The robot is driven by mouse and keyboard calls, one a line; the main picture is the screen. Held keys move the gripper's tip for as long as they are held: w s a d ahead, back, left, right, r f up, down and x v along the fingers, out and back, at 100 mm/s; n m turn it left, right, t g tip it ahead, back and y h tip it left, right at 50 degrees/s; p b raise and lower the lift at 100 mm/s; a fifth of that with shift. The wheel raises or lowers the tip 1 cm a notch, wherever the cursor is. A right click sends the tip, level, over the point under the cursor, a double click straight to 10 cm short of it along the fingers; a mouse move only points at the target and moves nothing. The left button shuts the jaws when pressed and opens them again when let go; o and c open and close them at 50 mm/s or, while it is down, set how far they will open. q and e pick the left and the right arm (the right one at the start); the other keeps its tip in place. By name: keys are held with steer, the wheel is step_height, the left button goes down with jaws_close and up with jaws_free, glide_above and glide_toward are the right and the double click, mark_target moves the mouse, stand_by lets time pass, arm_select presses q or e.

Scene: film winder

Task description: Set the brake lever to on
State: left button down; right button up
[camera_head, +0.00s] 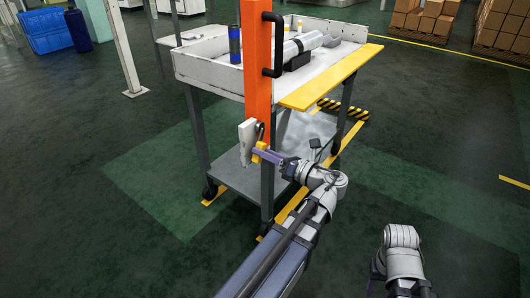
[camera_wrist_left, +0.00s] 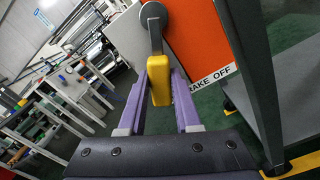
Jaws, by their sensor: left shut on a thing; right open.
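The brake lever has a grey arm hanging from a round pivot and a yellow grip (camera_wrist_left: 159,82) at its lower end. It is mounted on an orange panel (camera_wrist_left: 193,30) with a white label (camera_wrist_left: 209,79) reading "RAKE OFF", its first letter hidden. My left gripper (camera_wrist_left: 158,76), with purple fingers, is shut on the yellow grip, one finger on each side. In the head view, my left gripper (camera_head: 260,152) is at the lower part of the orange post (camera_head: 257,80).
A white-topped cart (camera_head: 205,75) on wheels stands behind the post, with a grey lower shelf and a yellow front board (camera_head: 335,75). A black handle (camera_head: 275,45) sticks out from the post above my left gripper. Open green floor lies left and right.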

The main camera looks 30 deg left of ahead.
stand_by(0.3)
arm_select(q)
steer(key=c, duration=0.6)
jaws_free()
steer(key=shift+d, duration=0.1)
steer(key=d, duration=0.7)
steer(key=shift+s+d, duration=0.3)
